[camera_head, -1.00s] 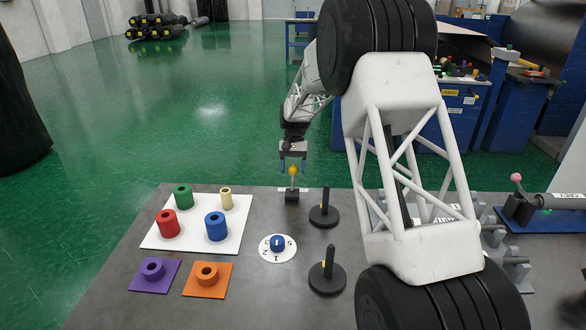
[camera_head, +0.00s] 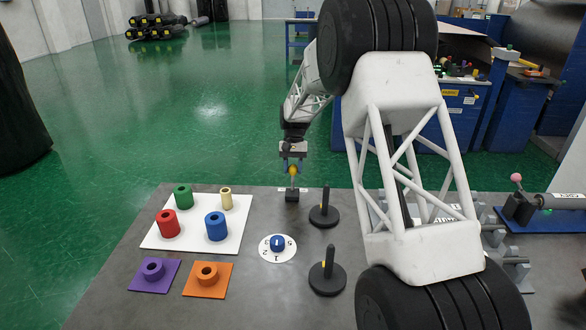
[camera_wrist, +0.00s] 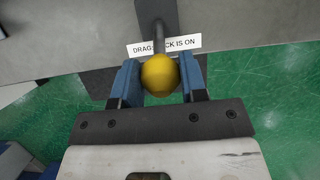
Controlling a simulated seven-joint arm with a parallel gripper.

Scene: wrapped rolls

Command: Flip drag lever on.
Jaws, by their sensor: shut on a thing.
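The drag lever is a thin grey rod with a yellow ball knob (camera_head: 293,170) on a dark base (camera_head: 292,195) at the table's far edge. It looks close to upright in the head view. In the wrist view the yellow knob (camera_wrist: 160,75) sits between the blue fingers of my gripper (camera_wrist: 159,82), and the rod runs up from it. My gripper (camera_head: 293,163) comes from above and is shut on the knob. A white label (camera_wrist: 178,45) behind the rod shows "DRAG" and "IS ON"; the rod hides part of the wording.
A white board (camera_head: 200,241) with coloured rings stands left of the lever. A numbered dial (camera_head: 277,247) and two black pegs (camera_head: 324,212) (camera_head: 328,275) are nearer. Purple (camera_head: 153,276) and orange (camera_head: 207,279) pads lie front left. Green floor lies beyond the table.

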